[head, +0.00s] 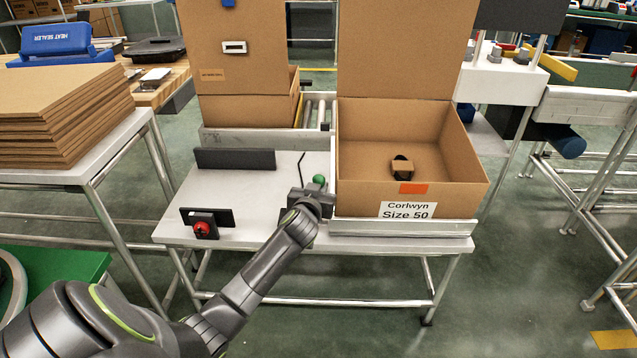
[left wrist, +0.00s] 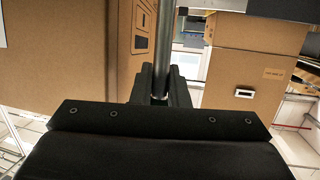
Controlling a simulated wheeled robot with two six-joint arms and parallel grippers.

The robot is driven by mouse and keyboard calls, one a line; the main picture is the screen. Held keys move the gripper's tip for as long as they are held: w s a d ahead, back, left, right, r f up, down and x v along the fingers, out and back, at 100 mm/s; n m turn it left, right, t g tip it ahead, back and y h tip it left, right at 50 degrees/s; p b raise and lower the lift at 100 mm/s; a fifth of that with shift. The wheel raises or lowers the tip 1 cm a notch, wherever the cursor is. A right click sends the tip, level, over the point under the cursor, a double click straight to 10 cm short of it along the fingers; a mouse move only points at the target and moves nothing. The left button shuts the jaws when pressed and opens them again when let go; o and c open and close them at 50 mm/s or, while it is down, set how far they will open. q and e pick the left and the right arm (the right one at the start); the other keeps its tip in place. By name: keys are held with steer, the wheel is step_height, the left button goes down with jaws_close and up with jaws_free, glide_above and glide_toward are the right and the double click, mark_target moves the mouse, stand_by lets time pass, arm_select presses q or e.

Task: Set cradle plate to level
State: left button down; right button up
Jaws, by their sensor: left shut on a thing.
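My left gripper (head: 312,197) is at the left side of the open box, near the front of the white table. Beside its fingers is a green ball knob (head: 319,180). In the left wrist view, my fingers (left wrist: 160,85) are closed around a grey metal lever rod (left wrist: 165,40). The box sits on what looks like the cradle plate (head: 400,228), a metal plate with a front lip. Most of the plate is hidden under the box, and its tilt is hard to judge. My right gripper is not in view.
The open cardboard box (head: 410,155), labelled Corlwyn Size 50, has a small dark item (head: 402,167) inside. A red button (head: 202,229) and a dark rail (head: 235,159) are on the table's left. Another box (head: 240,75) stands behind. Cardboard sheets (head: 65,115) are stacked at left.

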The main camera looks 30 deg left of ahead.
arm_select(q)
steer(key=shift+w+a+r, duration=0.1)
steer(key=shift+w+a, duration=0.35)
steer(key=shift+w, duration=0.2)
steer(key=shift+w+a, duration=0.25)
steer(key=shift+w, duration=0.2)
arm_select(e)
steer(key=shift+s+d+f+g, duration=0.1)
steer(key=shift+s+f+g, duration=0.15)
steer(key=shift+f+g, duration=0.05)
arm_select(q)
steer(key=c, duration=1.4)
jaws_free()
